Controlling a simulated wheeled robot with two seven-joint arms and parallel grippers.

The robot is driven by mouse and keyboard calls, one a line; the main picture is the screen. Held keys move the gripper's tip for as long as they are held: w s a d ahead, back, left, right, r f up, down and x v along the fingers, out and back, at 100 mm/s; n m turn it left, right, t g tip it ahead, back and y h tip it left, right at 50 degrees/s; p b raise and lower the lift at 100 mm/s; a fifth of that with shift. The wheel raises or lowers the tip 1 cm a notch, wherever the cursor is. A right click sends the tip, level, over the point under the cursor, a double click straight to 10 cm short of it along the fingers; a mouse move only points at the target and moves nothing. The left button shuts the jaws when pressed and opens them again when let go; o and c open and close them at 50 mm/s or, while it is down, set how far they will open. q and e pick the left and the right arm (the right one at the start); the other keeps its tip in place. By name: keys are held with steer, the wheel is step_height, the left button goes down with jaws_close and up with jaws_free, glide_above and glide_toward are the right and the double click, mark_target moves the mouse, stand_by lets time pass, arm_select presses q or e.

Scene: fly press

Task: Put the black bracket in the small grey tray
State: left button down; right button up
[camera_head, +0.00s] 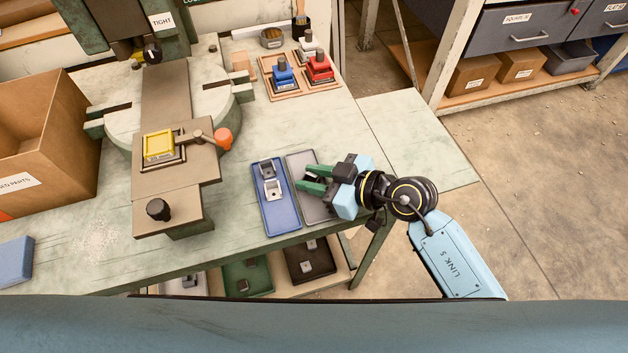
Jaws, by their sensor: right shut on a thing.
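My right gripper (306,179) reaches in from the right, with its green fingers low over the small grey tray (313,211). It is shut on a small dark piece, which looks like the black bracket (310,178). The fingers hide most of this piece, and I cannot tell whether it touches the tray floor. The grey tray lies on the bench near its front right edge, partly covered by the gripper. My left gripper is not in view.
A blue tray (277,212) with two light grey brackets lies just left of the grey tray. The fly press bed (165,195) with a yellow die (158,146) stands further left. Red and blue dies (319,67) sit behind. A cardboard box (45,140) stands far left.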

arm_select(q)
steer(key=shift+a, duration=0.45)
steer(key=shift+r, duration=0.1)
arm_select(e)
steer(key=shift+f, duration=0.1)
steer(key=o, duration=1)
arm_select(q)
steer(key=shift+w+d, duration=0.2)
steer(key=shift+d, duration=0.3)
arm_select(e)
steer(key=shift+o, duration=0.2)
